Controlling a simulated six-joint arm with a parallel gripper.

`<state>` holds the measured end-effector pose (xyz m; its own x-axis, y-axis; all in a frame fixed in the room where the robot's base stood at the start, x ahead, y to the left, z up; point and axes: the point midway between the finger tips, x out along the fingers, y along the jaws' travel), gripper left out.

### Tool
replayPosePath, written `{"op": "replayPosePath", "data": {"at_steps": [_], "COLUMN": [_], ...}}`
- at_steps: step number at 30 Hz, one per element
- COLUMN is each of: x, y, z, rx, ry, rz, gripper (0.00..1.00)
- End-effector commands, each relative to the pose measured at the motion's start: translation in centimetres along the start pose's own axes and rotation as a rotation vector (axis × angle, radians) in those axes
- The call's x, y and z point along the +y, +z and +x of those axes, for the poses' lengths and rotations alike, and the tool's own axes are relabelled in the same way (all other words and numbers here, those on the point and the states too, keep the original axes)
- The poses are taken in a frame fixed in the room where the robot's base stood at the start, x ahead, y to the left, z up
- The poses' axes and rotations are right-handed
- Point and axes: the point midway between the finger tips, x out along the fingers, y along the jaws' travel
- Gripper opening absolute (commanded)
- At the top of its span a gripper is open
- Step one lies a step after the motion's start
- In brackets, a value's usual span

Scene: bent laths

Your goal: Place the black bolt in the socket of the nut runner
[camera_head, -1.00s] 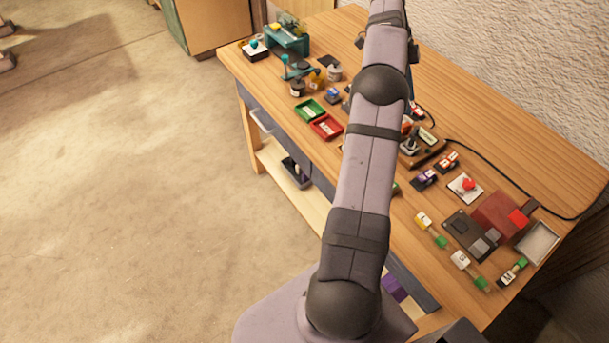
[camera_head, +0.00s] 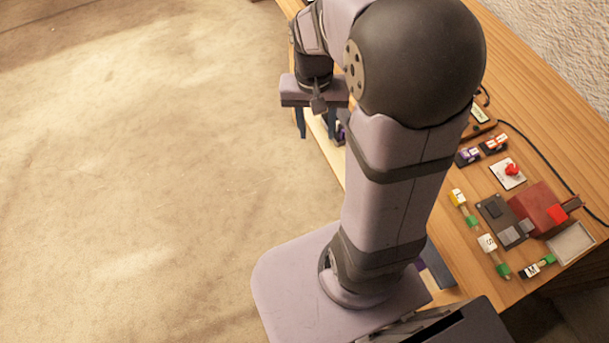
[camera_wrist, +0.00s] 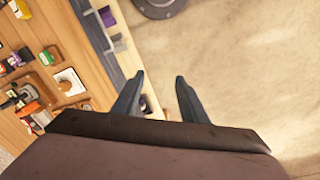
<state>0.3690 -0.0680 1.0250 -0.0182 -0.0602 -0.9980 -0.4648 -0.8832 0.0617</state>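My gripper (camera_head: 317,128) is over the front edge of the bench, at the open side by the floor, with its fingers pointing down. In the wrist view my gripper (camera_wrist: 160,80) has its two dark fingers apart with nothing between them. I cannot pick out the black bolt in any current view. I cannot tell for sure which thing is the nut runner; my arm hides much of the bench in the head view.
The wooden bench (camera_head: 548,110) carries a red block (camera_head: 538,203), a grey tray (camera_head: 573,242), a red button on a white plate (camera_head: 512,171) and small labelled pieces. In the wrist view a purple thing (camera_wrist: 107,16) lies on the lower shelf. The floor (camera_head: 150,180) is clear.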

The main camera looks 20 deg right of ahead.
Motion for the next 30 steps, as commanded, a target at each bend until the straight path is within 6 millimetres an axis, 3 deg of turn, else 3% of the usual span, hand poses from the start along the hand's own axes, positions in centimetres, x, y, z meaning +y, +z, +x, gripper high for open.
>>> {"op": "replayPosePath", "data": {"at_steps": [1, 3, 6, 10, 15, 30], "x": [-0.8, -1.4, -1.9, -2.1, -2.1, -2.1], "y": [2.2, 4.8, 7.7, 10.0, 11.1, 11.1], "z": [0.4, 1.1, 2.0, 2.8, 3.2, 3.2], "rx": [0.0, 0.0, 0.003, 0.005, 0.006, 0.004], "ry": [-0.012, -0.028, -0.045, -0.057, -0.063, -0.062], "rz": [-0.091, -0.205, -0.332, -0.437, -0.484, -0.482], "gripper": [0.39, 0.39, 0.39, 0.39, 0.39, 0.39]}}
